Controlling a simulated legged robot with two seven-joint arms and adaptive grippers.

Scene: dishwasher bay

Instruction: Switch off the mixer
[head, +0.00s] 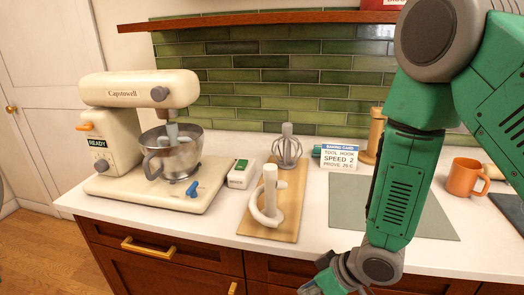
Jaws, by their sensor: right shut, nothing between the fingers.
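The cream stand mixer (138,90) stands at the left of the counter with its head level over a steel bowl (178,160). A grey tool reaches down into the bowl. Its small display reads READY, with a grey knob (101,166) below it. An orange lever (85,126) is on the column and a blue lever (192,189) on the base. A white box with a green switch (241,173) sits right of the base. My right gripper (318,285) is low at the bottom edge, partly cut off, shut and empty, apart from the mixer. My left gripper is out of view.
A wooden board (286,220) holds a dough hook (268,195) and a whisk (287,148). A card (340,157) reads TOOL HOOK, SPEED 2. A grey-green mat (345,213) lies partly behind my right arm. An orange mug (465,178) stands at right. A shelf (250,20) runs above.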

